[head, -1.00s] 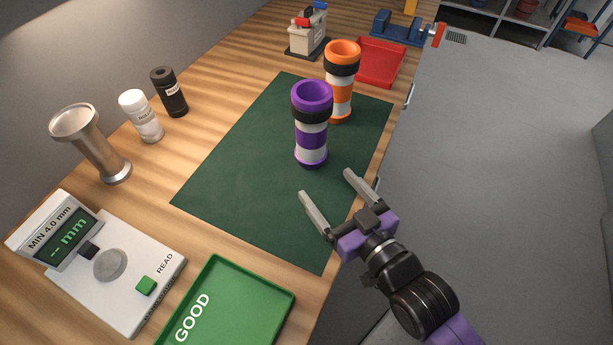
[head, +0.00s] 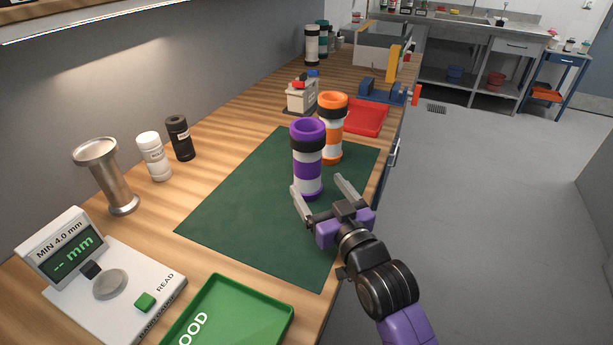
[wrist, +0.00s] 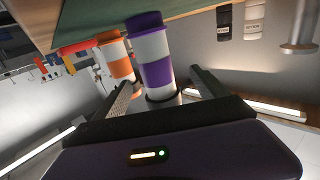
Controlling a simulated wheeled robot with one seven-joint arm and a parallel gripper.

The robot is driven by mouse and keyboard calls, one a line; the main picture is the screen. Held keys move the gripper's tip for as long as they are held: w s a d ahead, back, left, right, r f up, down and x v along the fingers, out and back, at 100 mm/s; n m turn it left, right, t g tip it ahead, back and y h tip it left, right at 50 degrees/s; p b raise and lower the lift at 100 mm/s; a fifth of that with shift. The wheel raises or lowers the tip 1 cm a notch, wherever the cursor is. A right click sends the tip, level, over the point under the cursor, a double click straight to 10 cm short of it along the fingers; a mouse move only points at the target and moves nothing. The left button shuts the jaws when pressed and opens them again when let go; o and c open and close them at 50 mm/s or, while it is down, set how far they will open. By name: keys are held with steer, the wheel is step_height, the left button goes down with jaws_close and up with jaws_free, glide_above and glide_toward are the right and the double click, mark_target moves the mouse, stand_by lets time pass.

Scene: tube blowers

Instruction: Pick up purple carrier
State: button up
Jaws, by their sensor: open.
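The purple carrier (head: 308,157) is a purple and white cylinder with a black band under its purple rim. It stands upright on the dark green mat (head: 240,215). My gripper (head: 320,187) is open and close to the carrier's lower part, its fingers pointing at it. In the wrist view the purple carrier (wrist: 155,70) shows ahead, between the two fingers (wrist: 163,90). I cannot tell whether either finger touches it. An orange carrier (head: 333,128) of like shape stands just behind it; it also shows in the wrist view (wrist: 116,58).
A green tray (head: 278,312) and a gauge box (head: 150,300) are at the front left. A metal funnel-like stand (head: 110,180), a white bottle (head: 154,157) and a black bottle (head: 179,138) stand along the wall. A red tray (head: 366,117) lies behind the orange carrier.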

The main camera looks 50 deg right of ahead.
mark_target(312, 166)
steer(key=shift+w+d+r, duration=0.2)
steer(key=shift+w+d, duration=0.15)
steer(key=shift+d, duration=0.1)
steer(key=shift+w+d+r, duration=0.2)
steer(key=shift+w+d, duration=0.15)
steer(key=shift+d, duration=0.1)
steer(key=x, duration=0.7)
steer(key=shift+w+r+p, duration=0.2)
steer(key=shift+r+p, duration=0.05)
steer(key=shift+p, duration=0.05)
steer(key=shift+c, duration=0.2)
steer(key=c, duration=1.4)
steer(key=shift+c, duration=0.9)
steer(key=shift+r, duration=0.1)
